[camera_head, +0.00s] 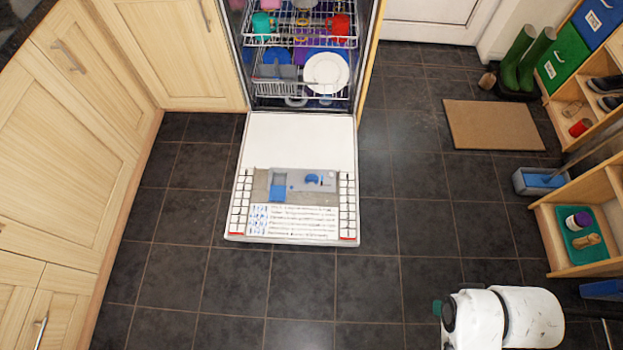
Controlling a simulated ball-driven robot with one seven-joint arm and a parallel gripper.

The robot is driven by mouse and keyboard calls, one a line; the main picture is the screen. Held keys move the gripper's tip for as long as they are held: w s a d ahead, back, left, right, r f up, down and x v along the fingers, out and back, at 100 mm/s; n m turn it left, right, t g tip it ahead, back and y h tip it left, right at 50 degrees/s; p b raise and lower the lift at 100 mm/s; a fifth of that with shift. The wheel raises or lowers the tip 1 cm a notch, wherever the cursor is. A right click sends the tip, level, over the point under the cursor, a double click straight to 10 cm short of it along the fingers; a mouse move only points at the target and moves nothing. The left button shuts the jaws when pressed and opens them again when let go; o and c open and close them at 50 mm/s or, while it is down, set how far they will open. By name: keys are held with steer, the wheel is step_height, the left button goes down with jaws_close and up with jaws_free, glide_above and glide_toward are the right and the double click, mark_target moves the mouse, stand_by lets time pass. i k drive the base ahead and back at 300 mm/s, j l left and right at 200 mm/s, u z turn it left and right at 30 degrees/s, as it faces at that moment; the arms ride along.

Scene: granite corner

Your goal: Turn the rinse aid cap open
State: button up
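The dishwasher door (300,145) is folded down flat, with its inner face up. A grey dispenser panel (303,187) is set in it. The rinse aid cap appears to be the small blue round piece (312,178) at the panel's upper right; its turn position is too small to tell. A blue detergent compartment (278,193) sits at the panel's left. White links of my arm (500,318) show at the lower right, over the floor and well apart from the door. My gripper's fingers do not show.
Dish racks (300,60) with cups and a white plate (326,72) stand inside the dishwasher. Wooden cabinets (70,150) line the left. A doormat (493,125), green boots (527,58) and wooden shelves (575,270) are on the right. Tiled floor (330,290) before the door is clear.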

mark_target(310, 177)
steer(key=i+j+z, duration=0.1)
steer(key=j, duration=0.25)
steer(key=i+j, duration=0.3)
steer(key=i+j+z, duration=0.15)
steer(key=j, duration=0.2)
steer(key=i+j+z, duration=0.1)
steer(key=j, duration=0.25)
steer(key=i+j+z, duration=0.1)
steer(key=i+j, duration=0.35)
steer(key=j, duration=0.35)
steer(key=i+j+z, duration=0.15)
steer(key=j, duration=0.25)
